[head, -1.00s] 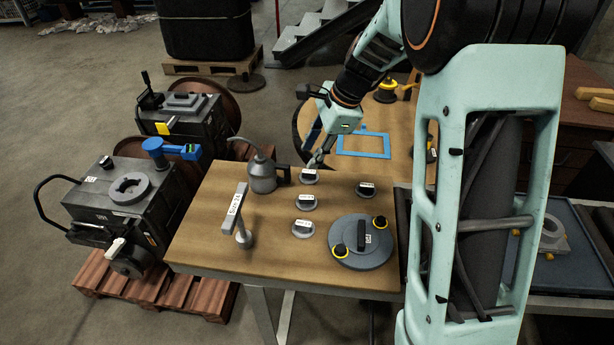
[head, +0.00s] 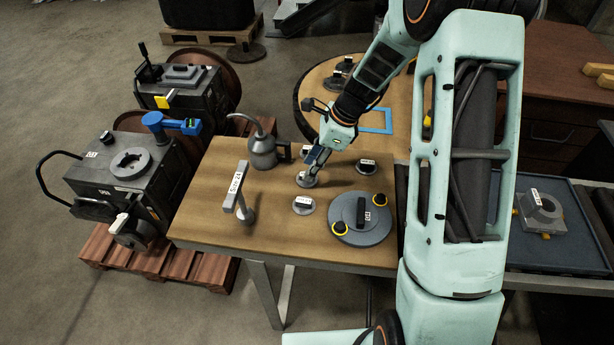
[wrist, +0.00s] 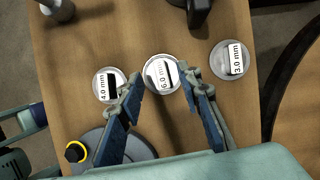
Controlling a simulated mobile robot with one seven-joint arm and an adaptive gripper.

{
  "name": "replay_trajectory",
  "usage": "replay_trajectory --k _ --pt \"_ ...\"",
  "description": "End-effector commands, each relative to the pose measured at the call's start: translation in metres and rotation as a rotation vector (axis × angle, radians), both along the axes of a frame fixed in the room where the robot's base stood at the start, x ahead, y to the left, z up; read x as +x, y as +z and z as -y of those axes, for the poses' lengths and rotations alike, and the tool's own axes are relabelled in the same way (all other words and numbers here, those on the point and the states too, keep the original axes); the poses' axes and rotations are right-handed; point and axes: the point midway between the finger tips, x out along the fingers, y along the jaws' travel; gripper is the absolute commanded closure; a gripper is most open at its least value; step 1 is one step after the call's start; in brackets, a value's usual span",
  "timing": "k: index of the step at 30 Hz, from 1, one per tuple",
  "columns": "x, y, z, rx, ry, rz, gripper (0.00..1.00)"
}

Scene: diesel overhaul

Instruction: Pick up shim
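Several labelled round shims lie on the wooden table. In the wrist view, the 6.0 mm shim (wrist: 162,74) is in the middle, the 4.0 mm shim (wrist: 109,84) at left and the 3.0 mm shim (wrist: 231,60) at right. My gripper (wrist: 164,82) is open, its fingers on either side of the 6.0 mm shim; it looks empty. In the head view, my gripper (head: 308,172) points down over that shim (head: 307,181), partly covering it. Another shim (head: 303,205) lies nearer, one (head: 366,166) to the right and one (head: 304,150) behind. Contact cannot be told.
A grey round plate (head: 345,232) with yellow-ringed knobs sits at the table's front right. A T-shaped post (head: 243,195) and an oil can (head: 262,150) stand to the left. A blue frame (head: 376,120) lies on the round table behind. The table's front left is clear.

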Motion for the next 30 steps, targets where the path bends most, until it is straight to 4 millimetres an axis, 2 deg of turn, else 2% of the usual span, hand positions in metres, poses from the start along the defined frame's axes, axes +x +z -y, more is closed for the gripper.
replay_trajectory --k 6,14,23,30 --pt "0.001 -0.022 -0.009 0.001 0.0 0.0 0.67" --pt "0.002 -0.025 -0.01 0.0 -0.001 0.002 0.67" --pt "0.002 -0.025 -0.01 0.0 -0.001 0.002 0.99" --pt "0.002 -0.024 -0.01 0.0 -0.001 0.002 1.0"
